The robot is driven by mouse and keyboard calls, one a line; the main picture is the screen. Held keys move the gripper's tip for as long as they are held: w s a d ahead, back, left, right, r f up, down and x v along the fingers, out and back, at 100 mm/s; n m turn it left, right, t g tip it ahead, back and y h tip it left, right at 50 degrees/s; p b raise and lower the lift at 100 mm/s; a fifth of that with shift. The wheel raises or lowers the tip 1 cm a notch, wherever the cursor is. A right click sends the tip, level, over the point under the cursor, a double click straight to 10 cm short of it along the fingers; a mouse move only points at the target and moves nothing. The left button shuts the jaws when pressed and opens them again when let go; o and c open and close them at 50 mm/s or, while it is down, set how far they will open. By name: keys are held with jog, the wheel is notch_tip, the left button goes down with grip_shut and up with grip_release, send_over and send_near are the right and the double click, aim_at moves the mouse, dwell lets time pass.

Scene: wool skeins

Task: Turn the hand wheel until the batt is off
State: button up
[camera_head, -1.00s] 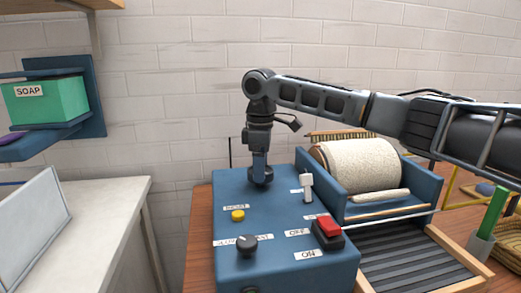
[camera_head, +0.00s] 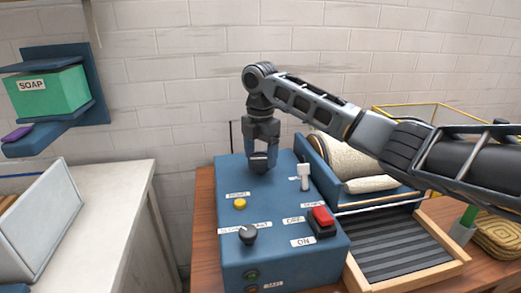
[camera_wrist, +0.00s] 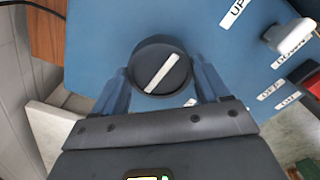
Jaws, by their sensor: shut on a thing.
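My gripper (camera_head: 261,163) points down at the far end of the blue machine's top (camera_head: 262,205). In the wrist view its fingers (camera_wrist: 162,92) are shut on a dark round wheel (camera_wrist: 178,82) with a white bar across its face, which seems to be the hand wheel. The white bar runs diagonally. The drum (camera_head: 338,155) at the machine's right is covered in cream wool, the batt, and is partly hidden by my arm. A cream roll of wool (camera_head: 370,184) lies in front of the drum.
A ribbed tray (camera_head: 400,245) lies in front of the drum. A soap box (camera_head: 48,92) sits on a shelf at left.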

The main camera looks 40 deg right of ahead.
aim_at(261, 158)
jog(key=n, duration=0.3)
jog(key=shift+n+p, duration=0.3)
jog(key=shift+p, duration=0.05)
jog(key=n, duration=0.4)
jog(key=shift+n, duration=0.3)
jog(key=n, duration=0.4)
jog(key=shift+n, duration=1.9)
jog(key=o, duration=1)
jog(key=shift+o, duration=0.2)
jog(key=shift+r, duration=0.15)
notch_tip(261, 158, up, 8)
jog(key=shift+f+b, duration=0.25)
jog(key=shift+b, duration=0.1)
